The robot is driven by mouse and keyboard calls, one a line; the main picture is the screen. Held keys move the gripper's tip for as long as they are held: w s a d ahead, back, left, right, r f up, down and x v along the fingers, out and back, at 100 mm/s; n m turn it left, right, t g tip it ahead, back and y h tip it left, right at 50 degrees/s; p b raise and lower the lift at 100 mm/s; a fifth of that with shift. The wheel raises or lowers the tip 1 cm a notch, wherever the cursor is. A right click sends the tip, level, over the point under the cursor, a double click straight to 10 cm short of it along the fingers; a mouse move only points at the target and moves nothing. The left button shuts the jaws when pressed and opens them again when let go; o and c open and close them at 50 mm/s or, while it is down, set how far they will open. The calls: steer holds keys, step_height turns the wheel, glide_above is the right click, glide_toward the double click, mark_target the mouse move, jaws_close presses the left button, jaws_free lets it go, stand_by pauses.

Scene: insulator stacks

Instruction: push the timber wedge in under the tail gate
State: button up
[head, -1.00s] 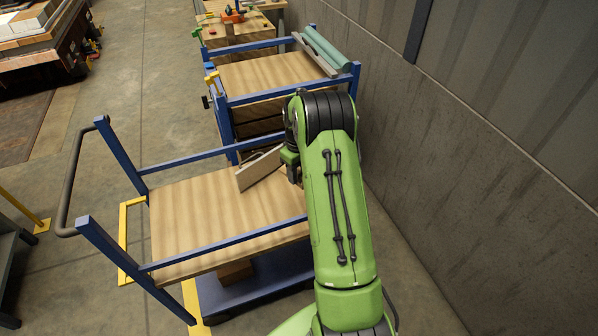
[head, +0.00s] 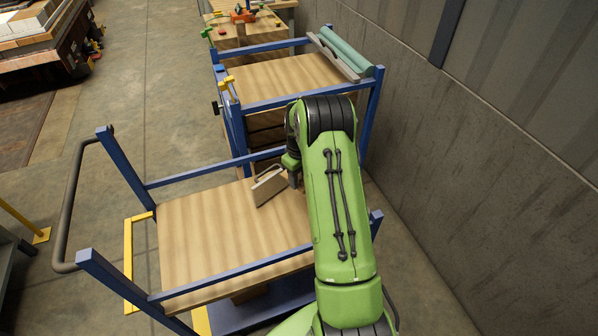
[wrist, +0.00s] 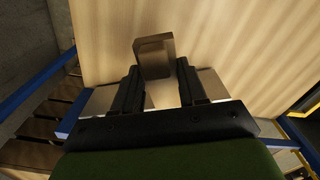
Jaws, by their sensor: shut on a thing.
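In the wrist view my gripper (wrist: 156,75) has its two dark fingers shut on a small brown block, which I take to be the timber wedge (wrist: 154,52). The block sticks out past the fingertips, over the timber deck. A pale panel shows behind and on both sides of the fingers. In the head view a pale board (head: 269,187) stands tilted over the far part of the deck, just left of my wrist. I cannot tell for sure whether it is the tail gate. My fingers and the wedge are hidden behind my arm there, and any contact is not visible.
The blue-framed cart has a timber deck (head: 220,225), a near rail (head: 235,272) and a far rail (head: 215,168). A second blue cart (head: 290,82) stands behind, with green tubes (head: 338,50) on it. A grey wall (head: 490,150) runs along the right. Open floor (head: 150,80) lies left.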

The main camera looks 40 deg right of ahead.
steer(key=b, duration=0.6)
glide_toward(289, 200)
steer(key=s+f, duration=0.1)
steer(key=f, duration=0.1)
steer(key=s+f, duration=0.4)
steer(key=shift+d, duration=0.4)
steer(key=shift+w+f, duration=0.2)
steer(key=shift+w+a+b, duration=0.1)
steer(key=shift+w+b, duration=0.3)
steer(key=shift+w, duration=0.45)
steer(key=shift+w, duration=0.15)
steer(key=shift+w+a+b, duration=0.2)
steer(key=shift+w+b, duration=0.25)
steer(key=shift+w, duration=0.8)
steer(key=o, duration=1.1)
steer(key=shift+w+r, duration=0.1)
steer(key=shift+o, duration=0.2)
step_height(289, 200, up, 16)
steer(key=p, duration=0.5)
